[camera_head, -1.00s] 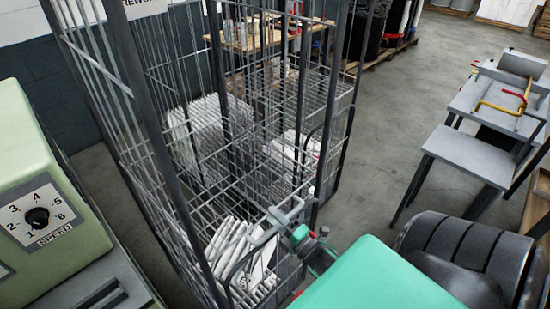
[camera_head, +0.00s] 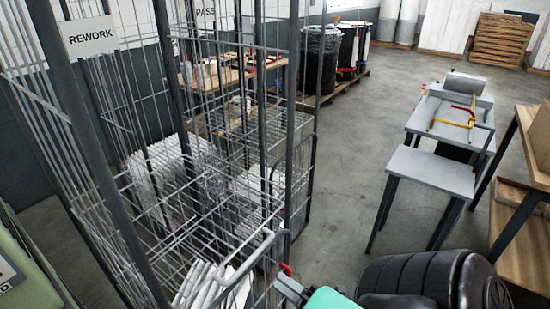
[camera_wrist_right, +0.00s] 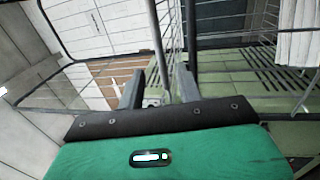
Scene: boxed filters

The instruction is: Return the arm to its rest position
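My right arm comes in at the bottom of the head view, with its green wrist cover (camera_head: 328,299). My right gripper (camera_head: 283,279) is small and partly cut off there, beside the wire cage cart (camera_head: 299,130). In the right wrist view its two grey fingers (camera_wrist_right: 160,88) stand apart, with no held object visible between them. Wire bars show beyond the fingers. My left arm and left gripper are not in view.
White packs (camera_head: 213,288) lie in the cage, which has a REWORK sign (camera_head: 90,34). Open floor (camera_head: 345,165) lies between cage and table.

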